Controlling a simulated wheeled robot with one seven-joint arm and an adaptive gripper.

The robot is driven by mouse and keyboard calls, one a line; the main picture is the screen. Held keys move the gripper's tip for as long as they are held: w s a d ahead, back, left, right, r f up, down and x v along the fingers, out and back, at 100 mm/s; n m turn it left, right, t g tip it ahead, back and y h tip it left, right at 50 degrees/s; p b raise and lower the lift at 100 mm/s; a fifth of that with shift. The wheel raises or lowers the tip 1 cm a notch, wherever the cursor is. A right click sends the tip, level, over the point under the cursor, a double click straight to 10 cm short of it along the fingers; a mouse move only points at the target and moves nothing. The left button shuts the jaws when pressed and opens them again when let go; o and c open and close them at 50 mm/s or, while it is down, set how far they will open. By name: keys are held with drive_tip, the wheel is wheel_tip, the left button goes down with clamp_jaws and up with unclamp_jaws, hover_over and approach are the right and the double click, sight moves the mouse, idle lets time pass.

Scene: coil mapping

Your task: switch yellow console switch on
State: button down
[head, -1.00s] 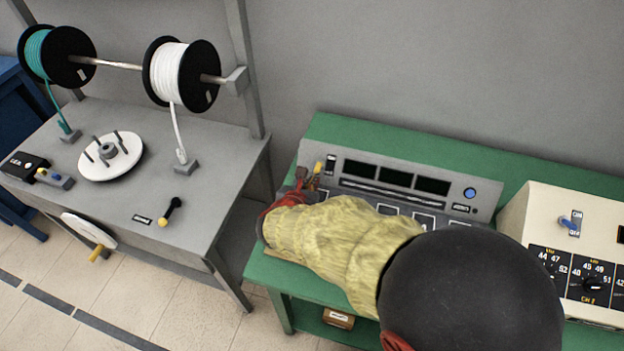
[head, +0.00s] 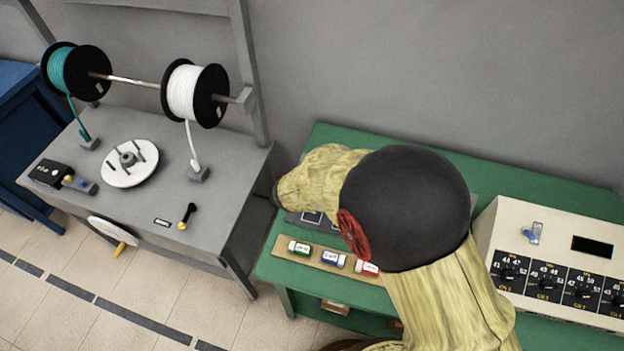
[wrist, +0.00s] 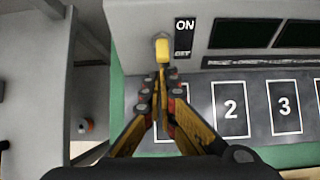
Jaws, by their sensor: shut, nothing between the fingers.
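The yellow console switch (wrist: 162,50) is at the top centre of the wrist view, left of a black ON/OFF label (wrist: 183,38). Its yellow handle hangs from a grey pivot; which way it is set I cannot tell for sure. My gripper (wrist: 161,88) is shut and empty, with its fingertips just below the handle; whether they touch it is unclear. The console panel (wrist: 201,95) carries numbered white squares, with 2 and 3 readable. In the head view my arm hides the gripper, the switch and most of the console.
The console is on a green table (head: 330,136). A board (head: 283,243) with small green, blue and red labelled items lies along its front. A beige box with dials (head: 490,240) stands right. A grey winding bench (head: 150,200) with spools stands left, across a gap.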

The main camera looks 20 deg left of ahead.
drive_tip(key=r+p, duration=0.1)
drive_tip(key=p, duration=0.1)
drive_tip(key=shift+w+g+p, duration=0.15)
drive_tip(key=shift+g+p, duration=0.15)
drive_tip(key=shift+p, duration=0.1)
drive_tip(key=shift+f, duration=0.1)
drive_tip(key=shift+r+p, duration=0.6)
drive_tip(key=shift+r, duration=0.25)
wheel_tip(320, 180, up, 10)
drive_tip(key=s+p, duration=0.2)
drive_tip(key=p, duration=0.6)
drive_tip(key=shift+s+f, duration=0.15)
drive_tip(key=shift+f, duration=0.05)
drive_tip(key=shift+d, duration=0.1)
